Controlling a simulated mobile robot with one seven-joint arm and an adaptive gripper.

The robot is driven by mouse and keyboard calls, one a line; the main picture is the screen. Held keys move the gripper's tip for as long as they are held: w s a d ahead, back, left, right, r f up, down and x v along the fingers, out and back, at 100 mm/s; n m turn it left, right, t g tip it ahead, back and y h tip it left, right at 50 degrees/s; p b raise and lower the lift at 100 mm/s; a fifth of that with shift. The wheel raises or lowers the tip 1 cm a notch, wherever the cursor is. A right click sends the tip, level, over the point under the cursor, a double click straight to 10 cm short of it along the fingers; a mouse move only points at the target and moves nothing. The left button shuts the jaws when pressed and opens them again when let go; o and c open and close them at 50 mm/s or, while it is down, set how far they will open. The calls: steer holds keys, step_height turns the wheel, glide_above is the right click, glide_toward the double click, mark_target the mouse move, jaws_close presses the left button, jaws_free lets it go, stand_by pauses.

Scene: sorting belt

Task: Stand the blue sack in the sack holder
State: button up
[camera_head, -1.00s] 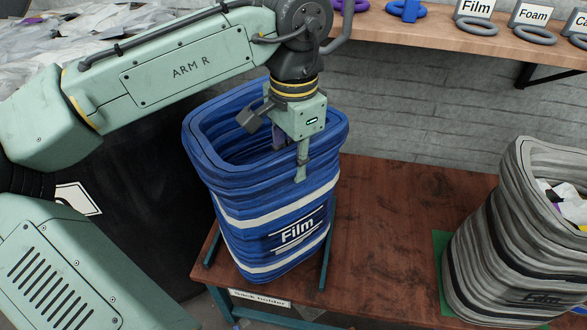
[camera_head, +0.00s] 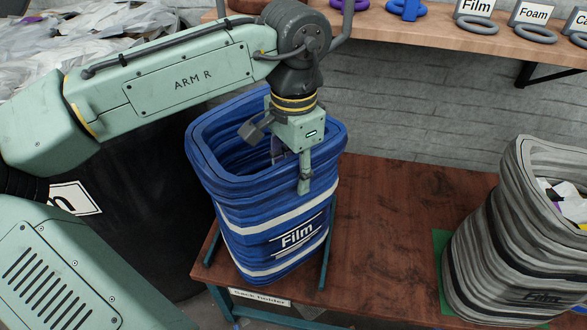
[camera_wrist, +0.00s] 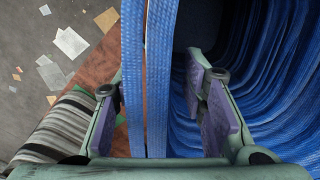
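The blue sack (camera_head: 262,220), labelled Film with white bands, stands nearly upright, open at the top. It sits between the teal posts of the sack holder (camera_head: 325,262) at the table's left end. Its underside is hidden, so I cannot tell what it rests on. My gripper (camera_head: 291,172) is at the sack's right rim, pointing down, one finger outside and one inside. In the wrist view, my gripper (camera_wrist: 158,112) is open, with purple pads on both sides of the blue rim (camera_wrist: 160,60). A gap shows between the rim and the inner finger.
A grey Film sack (camera_head: 500,240) with scraps stands on a green mat at the right of the brown table (camera_head: 385,215). A wooden shelf (camera_head: 420,27) with rings and labels runs along the back. A dark bin (camera_head: 150,200) stands left. The table's middle is clear.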

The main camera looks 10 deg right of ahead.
steer(key=shift+r, duration=0.1)
step_height(320, 180, up, 12)
steer(key=shift+p, duration=0.3)
